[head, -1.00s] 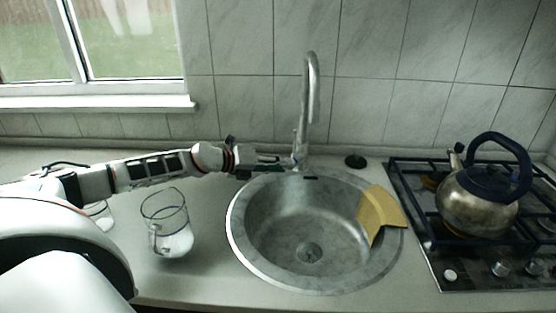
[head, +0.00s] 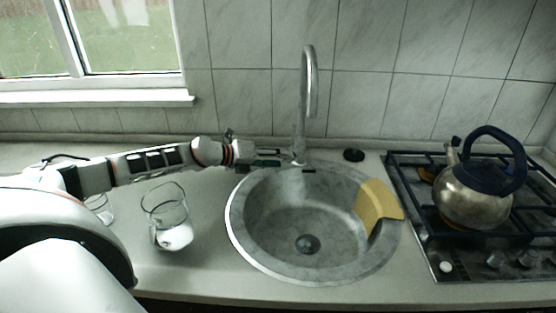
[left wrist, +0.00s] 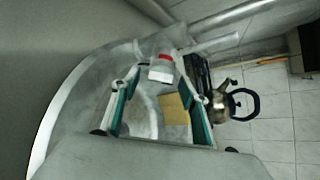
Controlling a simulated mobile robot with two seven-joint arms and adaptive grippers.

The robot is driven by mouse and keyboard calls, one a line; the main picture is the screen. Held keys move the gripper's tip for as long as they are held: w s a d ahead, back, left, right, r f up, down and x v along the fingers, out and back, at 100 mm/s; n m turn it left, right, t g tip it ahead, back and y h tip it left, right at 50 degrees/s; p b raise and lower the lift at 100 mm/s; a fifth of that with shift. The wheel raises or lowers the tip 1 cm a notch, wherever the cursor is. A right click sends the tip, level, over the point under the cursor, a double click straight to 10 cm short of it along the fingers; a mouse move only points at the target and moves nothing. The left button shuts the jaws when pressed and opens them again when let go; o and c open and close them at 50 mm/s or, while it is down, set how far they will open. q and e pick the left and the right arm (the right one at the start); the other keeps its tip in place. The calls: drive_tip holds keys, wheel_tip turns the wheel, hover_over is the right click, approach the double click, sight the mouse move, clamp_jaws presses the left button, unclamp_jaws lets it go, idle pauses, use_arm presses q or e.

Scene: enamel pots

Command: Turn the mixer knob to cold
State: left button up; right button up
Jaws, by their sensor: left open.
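The tall grey faucet (head: 304,100) stands behind the round sink (head: 238,240). In the left wrist view, a pale mixer knob (left wrist: 161,73) with a red mark is on the faucet body, with a light lever-like bar reaching right. My left gripper (head: 292,158) is at the faucet's base, on its left side. It is open; in the left wrist view its teal-padded fingers (left wrist: 158,68) stand on either side of the knob. I cannot tell whether they touch it. In the head view the knob is too small to make out. My right gripper is not in view.
A yellow cloth (head: 377,205) hangs over the sink's right edge. A glass jug (head: 165,215) and a smaller glass (head: 101,209) stand below my left arm. A black plug (head: 353,155) lies behind the sink. A kettle (head: 473,195) sits on the stove (head: 440,235) at right.

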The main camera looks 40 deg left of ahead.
use_arm(q)
drive_tip(key=shift+s, duration=0.1)
drive_tip(key=v, duration=1.1)
drive_tip(key=shift+s+a, duration=0.25)
drive_tip(key=shift+s, duration=0.05)
drive_tip(key=shift+r, duration=0.15)
idle(0.8)
